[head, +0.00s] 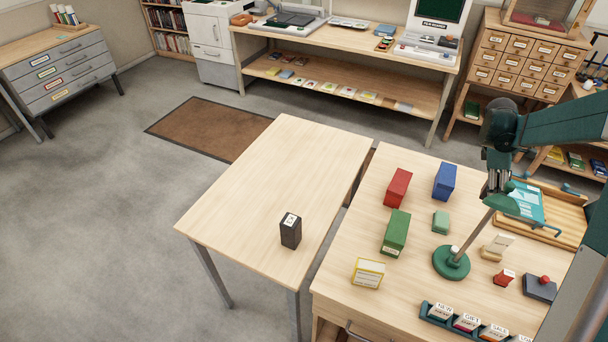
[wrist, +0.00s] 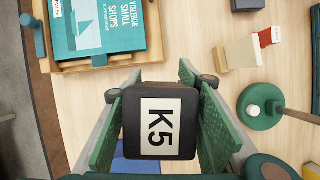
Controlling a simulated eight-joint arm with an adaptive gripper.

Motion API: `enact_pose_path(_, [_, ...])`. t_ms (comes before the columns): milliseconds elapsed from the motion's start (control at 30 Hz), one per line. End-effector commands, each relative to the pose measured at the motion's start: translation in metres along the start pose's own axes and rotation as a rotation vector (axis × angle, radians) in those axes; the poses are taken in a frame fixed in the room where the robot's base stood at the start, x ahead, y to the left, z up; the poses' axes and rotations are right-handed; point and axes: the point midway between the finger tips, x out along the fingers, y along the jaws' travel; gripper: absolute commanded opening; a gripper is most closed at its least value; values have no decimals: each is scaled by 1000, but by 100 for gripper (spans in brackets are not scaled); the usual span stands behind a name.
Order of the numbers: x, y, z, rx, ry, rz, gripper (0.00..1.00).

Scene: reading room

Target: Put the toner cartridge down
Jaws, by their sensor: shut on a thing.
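A black toner cartridge (wrist: 160,125) with a white label reading K5 is between the green finger pads of my gripper (wrist: 161,110) in the wrist view. The gripper is shut on its sides. In the head view my gripper (head: 496,182) is above the right-hand table (head: 330,285), behind the green lamp's head, and I cannot make out the cartridge there. A similar dark box (head: 290,233) with a white label stands upright on the left table (head: 285,170); its lettering is too small to read surely.
A green lamp (head: 451,263) stands close to my gripper. Red (head: 397,187), blue (head: 445,181) and green (head: 396,232) boxes stand left of it. A wooden tray (head: 568,222) holds a teal book (wrist: 105,28). Most of the left table is clear.

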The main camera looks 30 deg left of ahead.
Motion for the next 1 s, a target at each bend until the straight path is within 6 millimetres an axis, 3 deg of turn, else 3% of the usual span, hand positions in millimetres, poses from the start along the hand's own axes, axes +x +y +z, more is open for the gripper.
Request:
enact_pose_path(367, [-47,0,20,0,0,0,15])
enact_pose_path(667, [-69,0,-43,-111,4,45,15])
enact_pose_path(1000, [-108,-11,-138,-285,10,115,15])
